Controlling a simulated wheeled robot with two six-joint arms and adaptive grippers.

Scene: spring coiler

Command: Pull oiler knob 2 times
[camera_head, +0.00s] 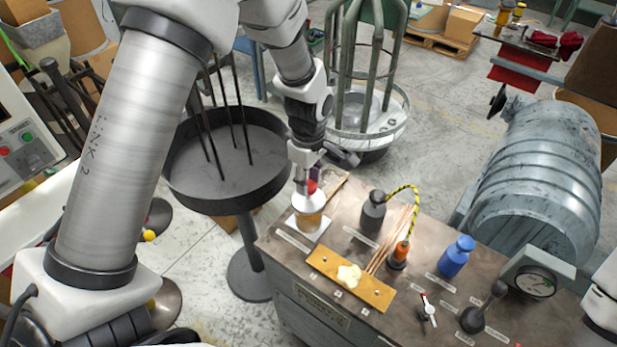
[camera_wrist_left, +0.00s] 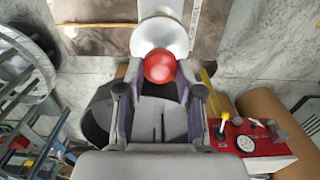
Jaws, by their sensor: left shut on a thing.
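The oiler stands at the left corner of the bench top, with a white top and an amber body (camera_head: 308,224). Its red ball knob (camera_head: 312,187) sits above the white top. In the left wrist view the red knob (camera_wrist_left: 160,66) is between the fingertips, with the round white top (camera_wrist_left: 160,38) beyond it. My left gripper (camera_head: 308,180) comes down from above and is shut on the knob; it also shows in the left wrist view (camera_wrist_left: 160,80). The fingers partly hide the knob in the head view. My right gripper is not in view; only a white arm part shows at the right edge.
The bench top (camera_head: 350,210) also carries a dark weight-like object (camera_head: 373,212), an orange-handled tool (camera_head: 400,252), a blue bottle (camera_head: 456,257), a brass plate (camera_head: 325,264), a small red-and-white lever (camera_head: 427,309) and a gauge (camera_head: 536,282). A dark round pan (camera_head: 225,205) stands close left.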

